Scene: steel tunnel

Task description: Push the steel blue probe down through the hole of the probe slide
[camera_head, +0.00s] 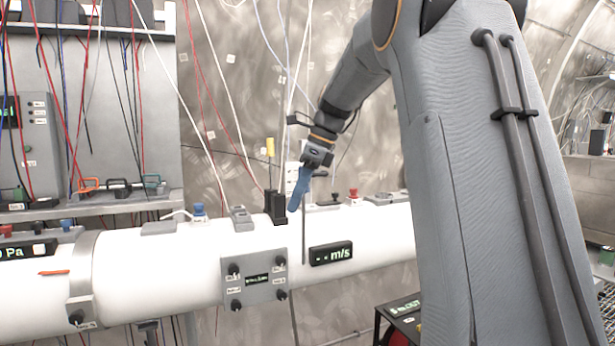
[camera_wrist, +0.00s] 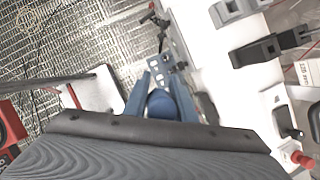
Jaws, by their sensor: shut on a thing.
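My gripper (camera_head: 296,204) has blue fingers and points down just above the top of the white pipe, near its middle. In the wrist view my gripper (camera_wrist: 163,80) is shut on the steel blue probe (camera_wrist: 161,104), whose rounded blue end shows between the fingers. In the head view the fingers cover that end. A thin grey rod hangs below the fingers in front of the pipe; I cannot tell for sure whether it is the probe's shaft. A black upright block (camera_head: 276,206) stands on the pipe just left of the fingers, possibly part of the probe slide. The hole cannot be made out.
The white pipe (camera_head: 160,262) runs across the view. On it are a grey panel with black knobs (camera_head: 257,278), an m/s display (camera_head: 331,253), and blue (camera_head: 198,210) and red (camera_head: 353,194) fittings. Many cables hang behind.

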